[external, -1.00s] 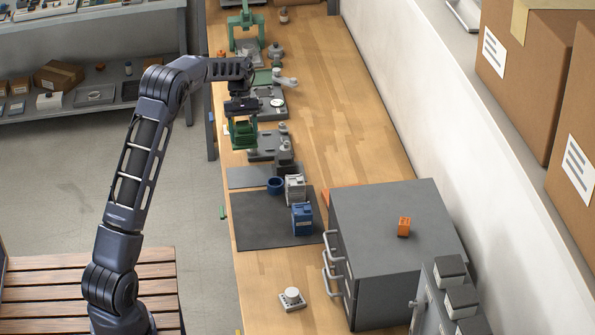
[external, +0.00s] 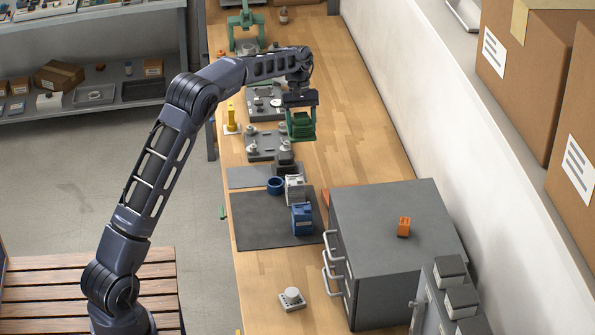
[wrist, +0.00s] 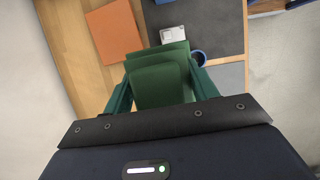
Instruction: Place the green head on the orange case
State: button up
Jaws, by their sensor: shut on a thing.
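The green head (external: 301,126) is held in my gripper (external: 300,108), above the wooden bench. In the wrist view the green head (wrist: 161,82) fills the space between my gripper's two green fingers (wrist: 160,75). The green head is apart from both.
The grey cabinet (external: 395,210) stands at the bench's right. A dark mat (external: 262,232) holds a blue block (external: 302,219), a white block (external: 294,188) and a blue ring (external: 275,185). Grey fixtures (external: 262,146) stand behind.

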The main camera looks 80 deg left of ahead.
jog(key=w+d+r, duration=0.1)
jog(key=w+d, duration=1.1)
jog(key=w, duration=0.1)
jog(key=f, duration=1.9)
jog(key=shift+w+f, duration=0.25)
jog(key=shift+f, duration=0.15)
jog(key=o, duration=1.4)
jog(key=v, duration=1.2)
